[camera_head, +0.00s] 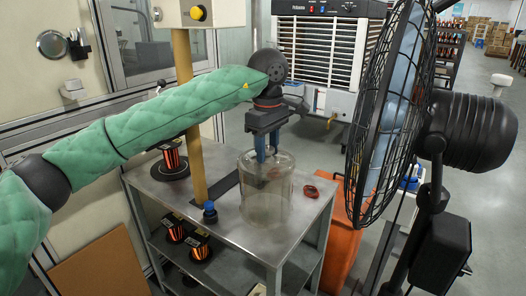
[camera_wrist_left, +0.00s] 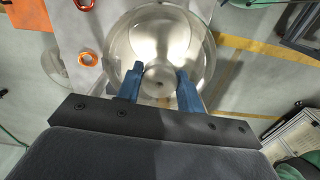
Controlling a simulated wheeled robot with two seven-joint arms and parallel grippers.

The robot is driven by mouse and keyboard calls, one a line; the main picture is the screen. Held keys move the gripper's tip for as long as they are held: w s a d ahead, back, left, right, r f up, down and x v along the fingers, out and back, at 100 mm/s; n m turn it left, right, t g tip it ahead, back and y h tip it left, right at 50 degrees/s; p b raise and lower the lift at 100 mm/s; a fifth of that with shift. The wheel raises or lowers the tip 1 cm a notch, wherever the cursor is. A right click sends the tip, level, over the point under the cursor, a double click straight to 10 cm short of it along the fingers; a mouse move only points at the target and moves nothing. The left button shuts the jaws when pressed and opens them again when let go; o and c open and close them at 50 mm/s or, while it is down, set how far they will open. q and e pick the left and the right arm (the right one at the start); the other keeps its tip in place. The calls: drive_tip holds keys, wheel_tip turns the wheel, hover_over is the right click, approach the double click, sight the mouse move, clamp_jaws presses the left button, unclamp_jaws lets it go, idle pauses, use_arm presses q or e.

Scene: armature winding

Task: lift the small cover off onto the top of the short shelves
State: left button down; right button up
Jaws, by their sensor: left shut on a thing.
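The small cover (camera_head: 266,205) is a clear, round-walled cylinder at the right part of the top of the short grey shelves (camera_head: 235,235). It also shows in the left wrist view as a round clear shape (camera_wrist_left: 195,40). My left gripper (camera_head: 265,155) points down from above at the cover's top middle. In the left wrist view its two blue fingers (camera_wrist_left: 160,72) stand on either side of the cover's centre, shut on it. The cover looks upright. I cannot tell whether its lower rim touches the shelf top. My right gripper is not in view.
A large black fan (camera_head: 385,110) stands close on the right.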

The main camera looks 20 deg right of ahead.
sight(267, 159)
use_arm(q)
drive_tip(key=shift+d, duration=0.1)
drive_tip(key=shift+f+b, duration=1.3)
drive_tip(key=shift+f, duration=0.55)
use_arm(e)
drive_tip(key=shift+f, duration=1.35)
use_arm(q)
drive_tip(key=c, duration=0.8)
unclamp_jaws()
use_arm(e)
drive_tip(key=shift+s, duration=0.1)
